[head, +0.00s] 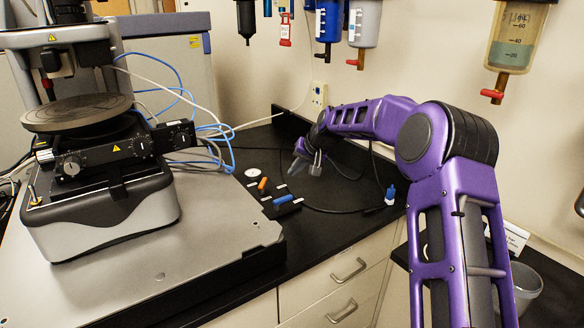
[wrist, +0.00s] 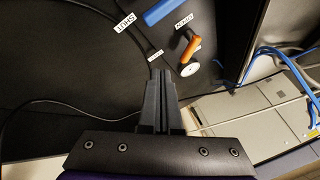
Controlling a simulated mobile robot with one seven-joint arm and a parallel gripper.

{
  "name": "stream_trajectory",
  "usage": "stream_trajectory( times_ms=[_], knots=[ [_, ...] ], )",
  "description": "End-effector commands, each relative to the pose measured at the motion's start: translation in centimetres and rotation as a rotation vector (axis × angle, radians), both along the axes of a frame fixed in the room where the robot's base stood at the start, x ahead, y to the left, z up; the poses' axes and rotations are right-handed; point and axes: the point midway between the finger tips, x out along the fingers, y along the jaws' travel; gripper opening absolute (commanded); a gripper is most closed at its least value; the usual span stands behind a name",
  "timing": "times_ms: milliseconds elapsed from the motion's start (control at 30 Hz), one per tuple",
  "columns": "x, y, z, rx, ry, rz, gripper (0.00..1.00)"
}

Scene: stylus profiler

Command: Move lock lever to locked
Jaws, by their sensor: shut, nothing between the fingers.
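An orange lever (head: 263,184) stands on the black bench beside the grey instrument base. In the wrist view the orange lever (wrist: 186,50) is next to a white round disc (wrist: 190,69). A blue bar-shaped handle (head: 284,199) lies close by and shows at the top of the wrist view (wrist: 163,12). I cannot tell for sure which one is the lock lever. My gripper (head: 304,165) is above the bench, to the right of these parts. In the wrist view my gripper (wrist: 160,74) is shut and empty, with its tips apart from the orange lever.
White labels read SHUT (wrist: 124,27) and OPEN (wrist: 184,22); a smaller label (wrist: 154,57) is hard to read. The profiler with its round stage (head: 78,112) stands at left. Cables cross the bench. A small blue-capped bottle (head: 390,195) stands at right.

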Motion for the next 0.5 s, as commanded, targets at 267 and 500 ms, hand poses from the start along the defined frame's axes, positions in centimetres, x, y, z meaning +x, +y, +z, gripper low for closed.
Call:
stream_trajectory(
  times_ms=[267, 500],
  knots=[
    [2.8, 2.5, -5.0, 0.0, 0.001, 0.0, 0.0],
    [3.8, 5.5, -5.8, -0.002, -0.002, 0.003, 0.0]
  ],
)
